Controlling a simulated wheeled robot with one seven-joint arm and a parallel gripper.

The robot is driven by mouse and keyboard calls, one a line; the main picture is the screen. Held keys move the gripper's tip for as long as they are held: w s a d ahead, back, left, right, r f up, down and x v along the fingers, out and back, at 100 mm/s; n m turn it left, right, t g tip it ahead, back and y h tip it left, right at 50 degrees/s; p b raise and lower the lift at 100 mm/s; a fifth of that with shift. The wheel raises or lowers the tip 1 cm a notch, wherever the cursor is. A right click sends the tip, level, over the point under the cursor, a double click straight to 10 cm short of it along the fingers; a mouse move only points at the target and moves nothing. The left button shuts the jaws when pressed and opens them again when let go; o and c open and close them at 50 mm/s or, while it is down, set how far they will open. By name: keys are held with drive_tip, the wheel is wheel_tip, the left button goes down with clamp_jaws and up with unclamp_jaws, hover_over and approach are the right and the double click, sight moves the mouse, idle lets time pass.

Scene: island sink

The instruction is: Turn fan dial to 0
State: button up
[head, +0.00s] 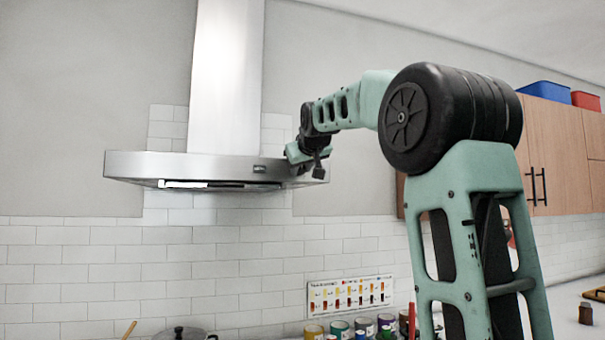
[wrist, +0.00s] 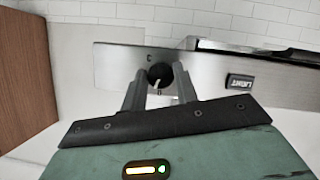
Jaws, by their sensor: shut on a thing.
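The fan dial (wrist: 159,76) is a dark round knob on the steel front of the range hood (wrist: 115,72), with a light pointer mark on it. In the wrist view my gripper (wrist: 159,88) has its two fingers on either side of the dial, shut on it. In the head view my gripper (head: 297,155) is at the right end of the range hood (head: 225,167). The dial is hidden there behind the gripper. The dial's number marks are too small to read.
A LIGHT switch (wrist: 241,82) sits on the hood front to the right of the dial. A wooden cabinet (head: 553,148) hangs to the right of my arm. Several cans (head: 340,328) and a pot lid (head: 180,334) stand below the hood.

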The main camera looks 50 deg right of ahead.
drive_tip(key=shift+a+f+n+g+h+b, duration=0.1)
drive_tip(key=shift+n+g+h+b, duration=0.3)
drive_tip(key=shift+n+h+b, duration=0.8)
drive_tip(key=shift+n+y+b, duration=0.3)
drive_tip(key=o, duration=1)
drive_tip(key=shift+c, duration=0.2)
drive_tip(key=shift+a, duration=0.1)
drive_tip(key=b+v, duration=0.5)
drive_tip(key=v, duration=1.2)
drive_tip(key=shift+s, duration=0.15)
